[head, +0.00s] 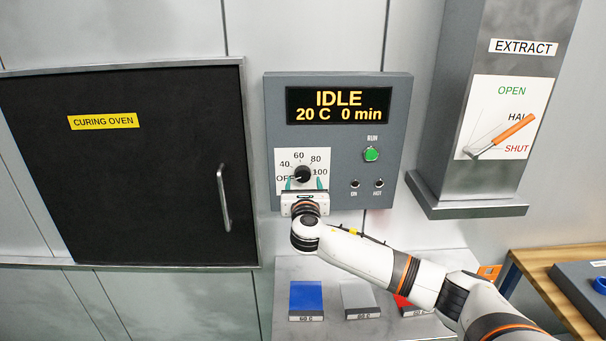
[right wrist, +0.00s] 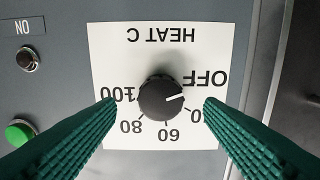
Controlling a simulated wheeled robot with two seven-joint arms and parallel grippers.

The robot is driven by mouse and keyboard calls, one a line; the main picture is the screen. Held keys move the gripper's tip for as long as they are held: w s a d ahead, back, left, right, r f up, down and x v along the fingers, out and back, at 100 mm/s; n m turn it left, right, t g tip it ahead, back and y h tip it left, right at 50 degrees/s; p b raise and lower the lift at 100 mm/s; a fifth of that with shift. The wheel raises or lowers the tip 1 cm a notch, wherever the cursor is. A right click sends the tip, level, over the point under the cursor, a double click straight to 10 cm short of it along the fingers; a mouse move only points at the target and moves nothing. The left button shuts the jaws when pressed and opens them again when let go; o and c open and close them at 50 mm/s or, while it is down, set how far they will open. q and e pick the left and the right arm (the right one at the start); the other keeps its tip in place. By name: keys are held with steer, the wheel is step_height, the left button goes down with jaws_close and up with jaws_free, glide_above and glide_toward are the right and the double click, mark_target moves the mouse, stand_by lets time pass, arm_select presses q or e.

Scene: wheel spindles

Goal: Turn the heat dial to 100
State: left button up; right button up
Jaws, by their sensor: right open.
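The heat dial (head: 303,174) is a round black knob on a white scale plate marked OFF, 40, 60, 80 and 100. In the right wrist view the dial (right wrist: 165,97) appears upside down, and its white pointer line points toward OFF. My right gripper (head: 304,184) is at the lower part of the plate, facing the panel. Its green fingers (right wrist: 160,104) are open, one on each side of the knob, with a gap to it on both sides. Whether the tips reach knob depth is unclear. My left gripper is out of view.
The panel display (head: 339,105) reads IDLE, 20 C, 0 min. A green RUN button (head: 371,154) and two small lamps sit right of the dial. The curing oven door (head: 130,170) is left; an extract lever (head: 505,134) is right. Coloured blocks, including a blue one (head: 306,297), lie below.

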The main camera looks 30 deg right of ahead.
mark_target(303, 177)
steer(key=shift+p+x, duration=0.35)
steer(key=shift+x, duration=1.2)
steer(key=shift+a, duration=0.1)
steer(key=shift+c, duration=0.3)
steer(key=c, duration=0.9)
